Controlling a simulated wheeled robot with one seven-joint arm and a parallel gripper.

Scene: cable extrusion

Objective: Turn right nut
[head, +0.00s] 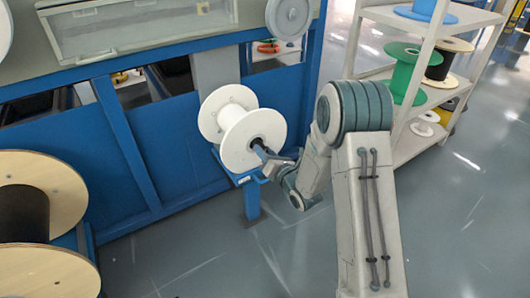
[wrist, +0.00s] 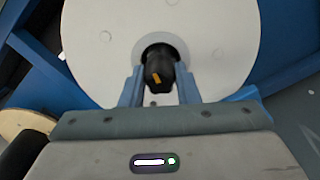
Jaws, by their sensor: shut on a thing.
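The right nut (wrist: 158,72) is a black knob with a small orange mark, at the hub of a white spool. In the wrist view it sits in front of the spool's pale flange (wrist: 215,30). My gripper (wrist: 160,95) has its two blue-grey fingers on either side of the nut and is shut on it. In the head view the white spool (head: 232,115) sits on a blue stand, and my gripper (head: 264,155) reaches its near right face.
A blue machine frame (head: 160,140) stands behind the spool. A wooden spool with black cable (head: 22,212) is at the left. A shelf (head: 405,140) with a green spool (head: 403,72) stands at the right. The floor between is clear.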

